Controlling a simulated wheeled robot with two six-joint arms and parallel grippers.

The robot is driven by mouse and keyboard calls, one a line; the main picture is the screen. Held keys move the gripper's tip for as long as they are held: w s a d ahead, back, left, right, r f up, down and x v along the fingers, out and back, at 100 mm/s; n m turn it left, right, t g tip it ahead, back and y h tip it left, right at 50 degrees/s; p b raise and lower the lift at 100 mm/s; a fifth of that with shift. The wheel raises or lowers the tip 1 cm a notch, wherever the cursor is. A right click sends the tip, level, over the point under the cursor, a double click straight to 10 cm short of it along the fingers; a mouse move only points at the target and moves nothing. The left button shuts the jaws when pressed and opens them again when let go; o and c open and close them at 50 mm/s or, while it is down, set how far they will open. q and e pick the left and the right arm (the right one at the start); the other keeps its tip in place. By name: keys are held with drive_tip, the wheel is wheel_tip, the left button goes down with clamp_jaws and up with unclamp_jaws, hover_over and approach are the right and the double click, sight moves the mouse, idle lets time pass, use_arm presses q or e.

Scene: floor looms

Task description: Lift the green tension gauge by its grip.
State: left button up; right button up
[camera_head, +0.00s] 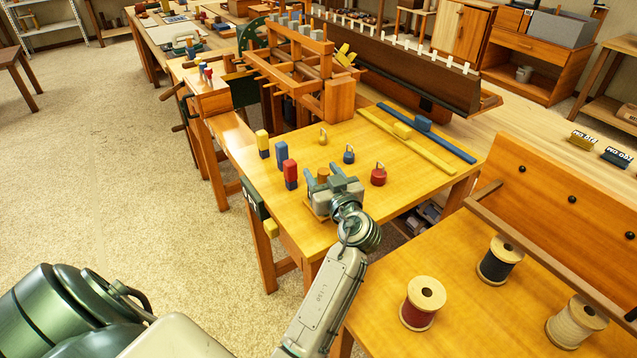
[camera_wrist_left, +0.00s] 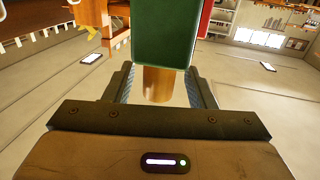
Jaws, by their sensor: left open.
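The green tension gauge shows in the left wrist view as a green block (camera_wrist_left: 160,38) with a short round wooden grip (camera_wrist_left: 158,85) on the near side. My left gripper (camera_wrist_left: 160,88) is open, with one finger on each side of the grip and visible gaps between. In the head view my left gripper (camera_head: 322,173) is low over the yellow wooden table (camera_head: 400,192). A small brown piece, apparently the grip, shows between its fingers there. The green body is hidden in that view. My right gripper is not in view.
Red-and-blue (camera_head: 290,174), blue (camera_head: 281,155) and yellow-and-blue (camera_head: 262,143) blocks stand left of the gripper. Ringed weights, red (camera_head: 378,176), blue (camera_head: 348,156) and brass (camera_head: 323,137), stand right and behind. Yellow (camera_head: 410,140) and blue (camera_head: 430,132) bars lie farther back.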

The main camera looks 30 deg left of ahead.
use_arm(q)
drive_tip(key=shift+w+r, duration=0.1)
drive_tip(key=shift+d+r, duration=0.15)
drive_tip(key=shift+d, duration=0.05)
clamp_jaws()
drive_tip(key=shift+a, duration=0.1)
